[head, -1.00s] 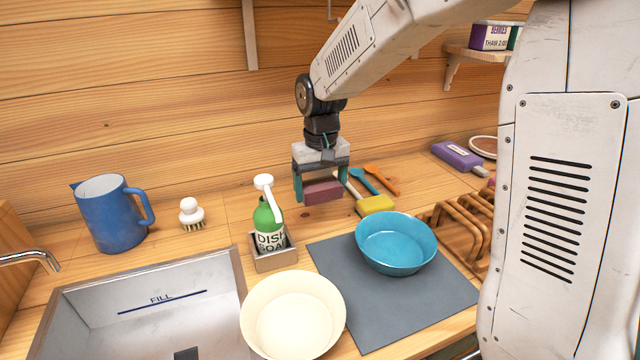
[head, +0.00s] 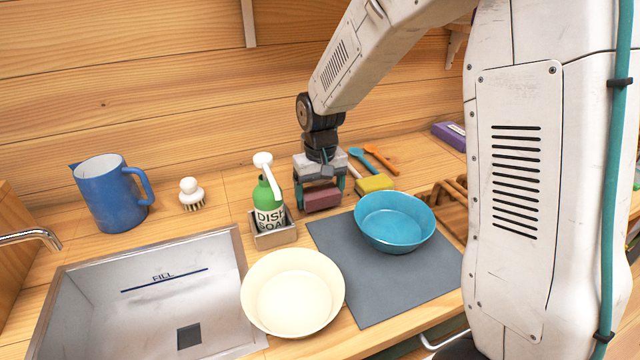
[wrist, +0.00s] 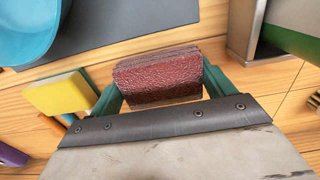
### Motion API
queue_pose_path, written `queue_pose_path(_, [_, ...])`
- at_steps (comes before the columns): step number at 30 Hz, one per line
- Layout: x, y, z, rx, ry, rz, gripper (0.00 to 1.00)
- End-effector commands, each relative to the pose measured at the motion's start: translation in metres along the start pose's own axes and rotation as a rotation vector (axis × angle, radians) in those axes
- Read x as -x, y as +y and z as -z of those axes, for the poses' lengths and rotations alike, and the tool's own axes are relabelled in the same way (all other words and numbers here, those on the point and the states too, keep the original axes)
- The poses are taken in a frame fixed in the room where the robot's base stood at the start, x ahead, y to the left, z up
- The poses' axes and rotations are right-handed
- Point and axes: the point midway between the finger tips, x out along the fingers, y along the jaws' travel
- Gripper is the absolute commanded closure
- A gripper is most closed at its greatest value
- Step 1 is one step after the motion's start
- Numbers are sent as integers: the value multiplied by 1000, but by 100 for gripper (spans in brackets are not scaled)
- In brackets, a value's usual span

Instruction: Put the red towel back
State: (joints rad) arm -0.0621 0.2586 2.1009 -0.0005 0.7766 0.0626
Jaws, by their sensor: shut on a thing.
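The red towel (head: 322,196) is a folded dark red block between the fingers of my gripper (head: 320,194). In the wrist view the towel (wrist: 158,77) sits between the teal fingertips of my gripper (wrist: 162,82), which is shut on it. The towel is low at the counter, behind the grey mat (head: 340,262) and between the soap bottle and a yellow sponge. I cannot tell whether its underside touches the wood.
A green soap bottle (head: 268,200) in a metal holder (head: 274,238) stands close left. The yellow sponge (head: 374,183) lies close right. A blue bowl (head: 394,222) is on the mat, a cream bowl (head: 293,291) nearer. A sink (head: 150,300) and blue jug (head: 110,195) are left.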

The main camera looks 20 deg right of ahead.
Motion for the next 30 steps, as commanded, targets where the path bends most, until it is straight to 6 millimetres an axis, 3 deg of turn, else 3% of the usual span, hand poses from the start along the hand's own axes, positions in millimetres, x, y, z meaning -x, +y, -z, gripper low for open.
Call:
queue_pose_path(12, [-5, 0, 0, 0, 0, 0, 40])
queue_pose_path(13, [-5, 0, 0, 0, 0, 0, 13])
queue_pose_path(15, [-5, 0, 0, 0, 0, 0, 0])
queue_pose_path(23, [-2, 0, 0, 0, 1, 0, 0])
queue_pose_path(30, [35, 0, 1, 0, 5, 0, 0])
